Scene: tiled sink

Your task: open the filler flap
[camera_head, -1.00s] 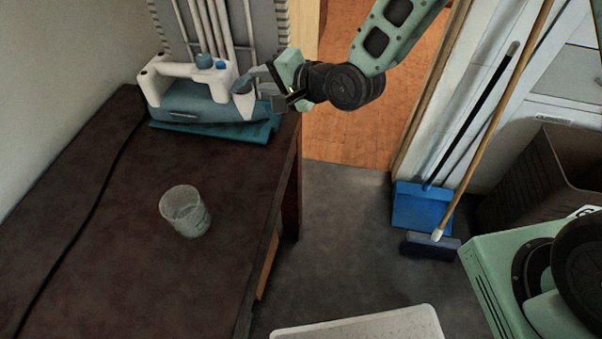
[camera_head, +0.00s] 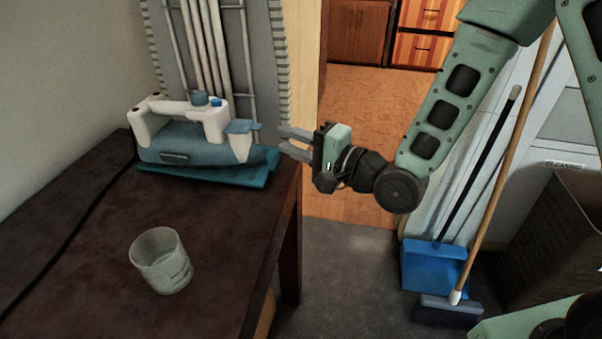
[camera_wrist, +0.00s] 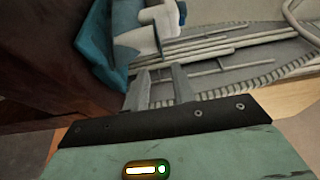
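The steam iron (camera_head: 195,140), white on top with a blue-grey lower body, rests on a teal base (camera_head: 210,176) at the table's far end. A small blue-grey flap (camera_head: 241,126) lies about level on top of its right end; I cannot tell if it is fully closed. My gripper (camera_head: 287,143) is just right of the iron, apart from it, pointing left with its fingers parted and nothing between them. The wrist view shows both fingers (camera_wrist: 161,86) apart and part of the iron (camera_wrist: 150,25) beyond them; the flap is not clear there.
A grey board with pale rails (camera_head: 215,50) stands behind the iron. A cable runs along the table's left. A broom and blue dustpan (camera_head: 434,266) lean at the right. The floor between is clear.

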